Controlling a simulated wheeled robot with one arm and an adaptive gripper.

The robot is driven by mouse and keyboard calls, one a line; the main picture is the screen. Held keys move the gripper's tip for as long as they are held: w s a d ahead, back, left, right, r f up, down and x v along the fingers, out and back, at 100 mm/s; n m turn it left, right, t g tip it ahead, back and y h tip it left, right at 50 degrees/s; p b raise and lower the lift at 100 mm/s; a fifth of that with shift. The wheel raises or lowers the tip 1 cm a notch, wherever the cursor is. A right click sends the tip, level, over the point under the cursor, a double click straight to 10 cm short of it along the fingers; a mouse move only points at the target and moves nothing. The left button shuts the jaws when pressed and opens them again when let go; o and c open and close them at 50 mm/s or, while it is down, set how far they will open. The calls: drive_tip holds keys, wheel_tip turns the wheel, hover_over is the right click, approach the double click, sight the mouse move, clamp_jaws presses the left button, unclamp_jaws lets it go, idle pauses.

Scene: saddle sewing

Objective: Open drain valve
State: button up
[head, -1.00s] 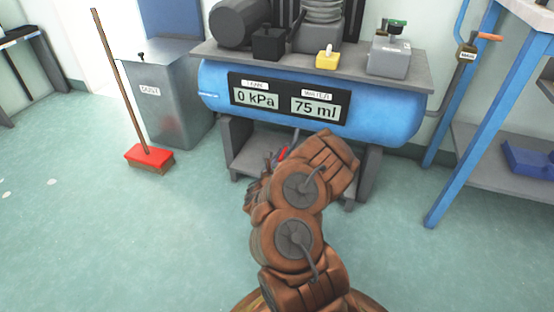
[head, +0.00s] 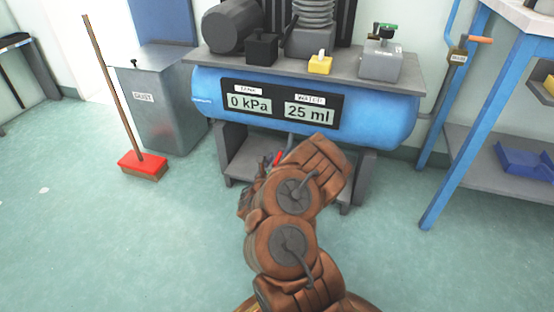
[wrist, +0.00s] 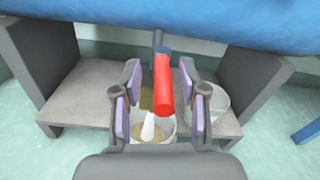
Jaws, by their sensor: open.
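The drain valve's red handle (wrist: 163,85) hangs on a grey pipe (wrist: 158,42) under the blue tank; in the head view it is a small red spot (head: 278,158). My gripper (wrist: 160,74) is open, with one purple-padded finger on each side of the handle. I see gaps between pads and handle. A whitish stream (wrist: 148,128) shows below the handle, over a pale container (wrist: 168,138) with brownish liquid. The water display (head: 309,111) reads 25 ml and the tank display (head: 247,103) reads 0 kPa. My arm hides most of the gripper in the head view.
The blue tank (wrist: 240,25) hangs low over the gripper, between grey legs (wrist: 25,60) and (wrist: 252,85). A pale round vessel (wrist: 217,100) stands behind the right finger. A broom (head: 143,165) and dust bin (head: 170,110) stand left; a blue-legged bench (head: 452,150) stands right.

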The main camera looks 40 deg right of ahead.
sight(277, 158)
drive_tip(key=shift+r, duration=0.1)
drive_tip(key=shift+r, duration=4.9)
